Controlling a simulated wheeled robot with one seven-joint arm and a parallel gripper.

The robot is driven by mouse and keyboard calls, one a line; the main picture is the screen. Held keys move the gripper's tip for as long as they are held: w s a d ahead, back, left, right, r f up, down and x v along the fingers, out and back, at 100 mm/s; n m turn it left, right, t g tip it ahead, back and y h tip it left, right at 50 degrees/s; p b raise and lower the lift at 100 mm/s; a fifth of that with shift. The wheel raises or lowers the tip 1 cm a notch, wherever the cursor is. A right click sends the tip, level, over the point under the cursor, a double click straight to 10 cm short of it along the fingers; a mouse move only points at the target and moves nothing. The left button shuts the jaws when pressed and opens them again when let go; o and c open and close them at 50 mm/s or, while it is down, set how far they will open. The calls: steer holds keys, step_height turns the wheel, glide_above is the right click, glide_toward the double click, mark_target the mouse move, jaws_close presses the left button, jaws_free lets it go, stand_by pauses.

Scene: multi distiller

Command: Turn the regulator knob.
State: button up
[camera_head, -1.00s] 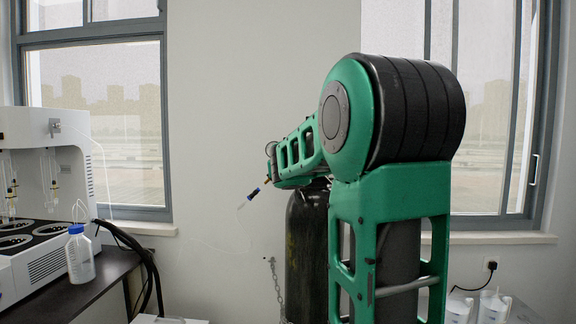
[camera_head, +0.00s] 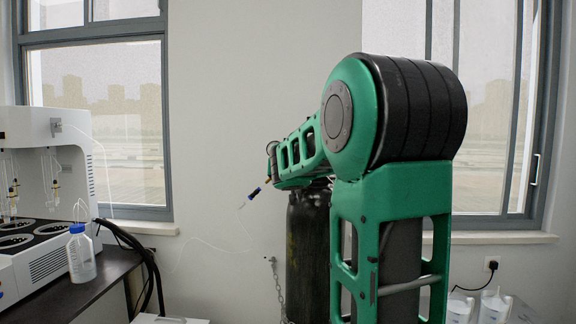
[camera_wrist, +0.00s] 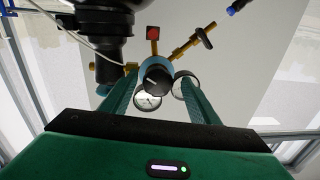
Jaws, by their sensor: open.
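The regulator knob (camera_wrist: 155,80) is a black round knob with a pale line across its face, on a blue-and-brass regulator (camera_wrist: 177,68). In the wrist view it lies between the two green fingers of my gripper (camera_wrist: 160,76), which is open. I cannot tell whether either finger touches the knob. Two round gauges (camera_wrist: 147,99) sit close to the knob and the fingers, one partly behind the right finger (camera_wrist: 199,104). In the head view, my arm hides the gripper and knob. The black gas cylinder (camera_head: 305,240) stands behind my arm.
A blue-ended fitting (camera_head: 253,193) with a thin hose sticks out left of the cylinder. A chain (camera_head: 277,285) hangs by the cylinder. A white distiller (camera_head: 45,190) and a blue-capped bottle (camera_head: 80,255) stand on the left bench.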

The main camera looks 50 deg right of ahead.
steer(key=v, duration=1)
steer(key=shift+s+a, duration=0.2)
steer(key=shift+a, duration=0.05)
steer(key=shift+f, duration=0.1)
steer(key=s+a+f+g+y, duration=0.1)
steer(key=s+f+g+y, duration=0.15)
steer(key=f, duration=0.45)
steer(key=s+a+f+g+y, duration=0.1)
steer(key=s+a+f, duration=0.15)
steer(key=f, duration=0.35)
steer(key=s+a+f+n+g+y, duration=0.1)
steer(key=s+a+f+g+y, duration=0.3)
steer(key=s+a+f, duration=0.4)
steer(key=s+a+f+n+g+y, duration=0.2)
steer(key=s+a+f+g+y, duration=0.3)
steer(key=s+a+f, duration=0.4)
steer(key=s+f, duration=0.3)
steer(key=s, duration=0.3)
steer(key=shift+s+a+y, duration=0.2)
steer(key=shift+a+y, duration=0.05)
steer(key=shift+y, duration=0.1)
